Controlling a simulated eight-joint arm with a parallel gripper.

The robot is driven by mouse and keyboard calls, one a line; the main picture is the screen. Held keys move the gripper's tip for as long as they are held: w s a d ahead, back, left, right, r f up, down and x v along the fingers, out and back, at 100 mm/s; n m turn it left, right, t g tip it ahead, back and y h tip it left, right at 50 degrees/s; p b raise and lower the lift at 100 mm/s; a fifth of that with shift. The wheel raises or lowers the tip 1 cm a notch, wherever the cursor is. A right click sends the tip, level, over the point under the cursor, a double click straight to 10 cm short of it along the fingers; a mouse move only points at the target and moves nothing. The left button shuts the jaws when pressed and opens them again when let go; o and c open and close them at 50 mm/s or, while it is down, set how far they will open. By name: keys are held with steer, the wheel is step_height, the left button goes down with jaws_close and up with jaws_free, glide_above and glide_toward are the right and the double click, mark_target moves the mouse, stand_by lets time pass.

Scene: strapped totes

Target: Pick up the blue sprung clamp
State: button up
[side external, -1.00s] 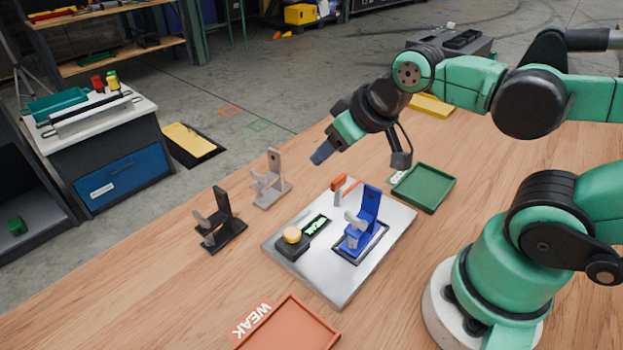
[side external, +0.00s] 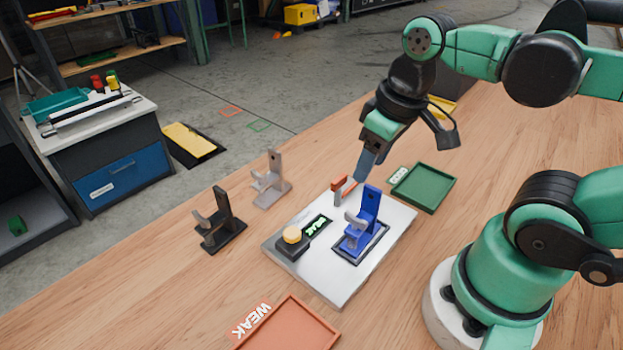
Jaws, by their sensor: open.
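The blue sprung clamp (side external: 370,211) stands upright in a dark-rimmed recess on the silver plate (side external: 330,285). It has a grey lever on its left side. My gripper (side external: 362,178) points down above the far edge of the plate, just above and behind the clamp in the side view. It is apart from the clamp, open and empty. The gap between its fingers is hard to see from this side.
A black clamp (side external: 219,222) and a grey clamp (side external: 270,180) stand left. A green tray (side external: 424,189) lies right; an orange tray (side external: 290,325) marked WEAK lies in front.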

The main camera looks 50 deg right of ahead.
mark_target(373, 188)
steer(key=shift+s+r+g, duration=0.1)
steer(key=shift+s+g, duration=0.4)
steer(key=shift+s, duration=0.25)
steer(key=shift+w+f, duration=0.25)
steer(key=shift+f, duration=1.1)
steer(key=shift+w+f, duration=0.2)
steer(key=shift+f, duration=1.15)
jaws_close()
